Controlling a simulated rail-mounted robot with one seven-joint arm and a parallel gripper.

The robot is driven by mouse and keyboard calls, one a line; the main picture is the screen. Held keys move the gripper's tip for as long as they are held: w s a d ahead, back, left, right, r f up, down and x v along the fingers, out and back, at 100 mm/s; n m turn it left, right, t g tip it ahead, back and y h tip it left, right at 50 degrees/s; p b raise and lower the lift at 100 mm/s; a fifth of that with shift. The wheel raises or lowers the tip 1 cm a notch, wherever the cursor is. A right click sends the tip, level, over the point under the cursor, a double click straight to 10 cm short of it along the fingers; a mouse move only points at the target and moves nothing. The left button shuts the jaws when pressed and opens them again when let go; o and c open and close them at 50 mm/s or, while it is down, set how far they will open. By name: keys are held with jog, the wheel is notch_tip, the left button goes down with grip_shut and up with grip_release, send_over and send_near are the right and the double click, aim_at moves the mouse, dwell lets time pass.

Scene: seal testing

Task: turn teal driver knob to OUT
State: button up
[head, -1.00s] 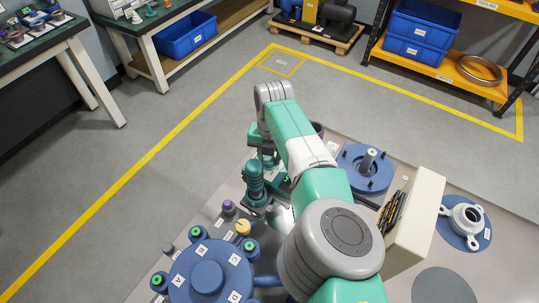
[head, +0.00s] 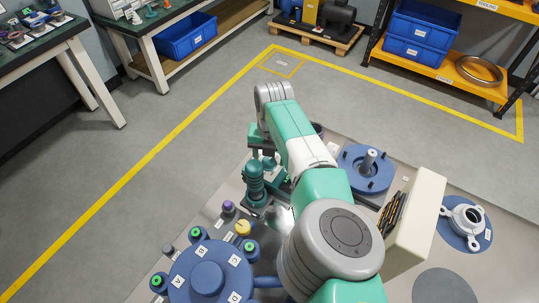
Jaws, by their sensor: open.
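A teal upright device (head: 254,182), which looks like the driver, stands on the grey bench just left of my forearm. I cannot make out its knob or any OUT marking at this size. My gripper (head: 266,161) is open, beyond and slightly right of the teal device's top, partly hidden by my own arm. I cannot tell whether it touches anything.
A purple knob (head: 228,207) and a yellow dial (head: 243,227) stand in front of the teal device. A blue round station (head: 208,279) with green-lit buttons is nearer. A blue flange with a metal post (head: 367,168) and a cream box (head: 415,222) lie right.

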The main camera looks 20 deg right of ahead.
aim_at(271, 160)
notch_tip(271, 160, up, 8)
jog(key=p, duration=0.5)
jog(key=shift+s+d+f, duration=0.1)
jog(key=shift+d, duration=0.05)
